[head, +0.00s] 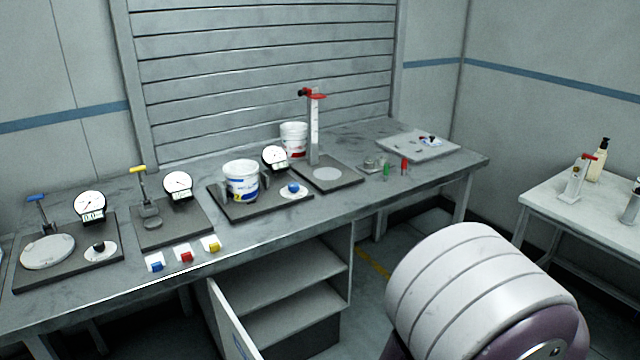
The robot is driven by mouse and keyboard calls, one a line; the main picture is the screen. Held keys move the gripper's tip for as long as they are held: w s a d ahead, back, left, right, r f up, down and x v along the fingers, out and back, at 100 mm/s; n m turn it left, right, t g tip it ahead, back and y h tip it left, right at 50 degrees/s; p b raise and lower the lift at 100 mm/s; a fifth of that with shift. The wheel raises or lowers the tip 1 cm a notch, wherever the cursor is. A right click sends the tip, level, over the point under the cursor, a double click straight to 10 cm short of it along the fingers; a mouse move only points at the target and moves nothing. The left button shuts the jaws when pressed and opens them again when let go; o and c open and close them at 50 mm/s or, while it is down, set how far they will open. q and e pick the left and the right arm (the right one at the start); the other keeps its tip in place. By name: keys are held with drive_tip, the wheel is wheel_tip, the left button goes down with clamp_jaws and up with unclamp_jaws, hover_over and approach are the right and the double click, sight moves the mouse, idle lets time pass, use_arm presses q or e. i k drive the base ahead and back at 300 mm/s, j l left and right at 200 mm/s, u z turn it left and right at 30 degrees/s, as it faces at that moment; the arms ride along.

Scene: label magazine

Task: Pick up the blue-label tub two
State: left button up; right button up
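A white tub with a blue label and a bit of yellow (241,184) stands upright on a dark square base (240,211) near the middle of the bench. I see only one blue-label tub, and its number is too small to read. A white tub with a red label (294,142) stands behind it to the right, partly hidden by a gauge. Neither of my grippers shows in the head view; a large ribbed part of my arm fills the lower right.
The grey bench (370,198) also holds gauges, a weighing plate (47,252), a tall red-topped stand (313,130) and three small coloured blocks along the front edge. A cabinet door (232,322) hangs open below. A side table (560,197) with bottles stands right.

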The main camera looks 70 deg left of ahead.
sight(242, 181)
drive_tip(key=i+u, duration=0.4)
drive_tip(key=i+l+u, duration=0.1)
drive_tip(key=i+u, duration=0.35)
drive_tip(key=i+l+u, duration=0.4)
drive_tip(key=i+j+u, duration=0.25)
drive_tip(key=u, duration=0.2)
drive_tip(key=i+j+u, duration=0.15)
drive_tip(key=i+u, duration=0.15)
drive_tip(key=u, duration=0.15)
drive_tip(key=i+j+u, duration=0.1)
drive_tip(key=i+u, duration=0.2)
drive_tip(key=u, duration=0.15)
drive_tip(key=i+u, duration=0.25)
drive_tip(key=u, duration=0.2)
drive_tip(key=i+l+u, duration=0.2)
drive_tip(key=u, duration=0.25)
drive_tip(key=i+l, duration=0.05)
drive_tip(key=i, duration=0.05)
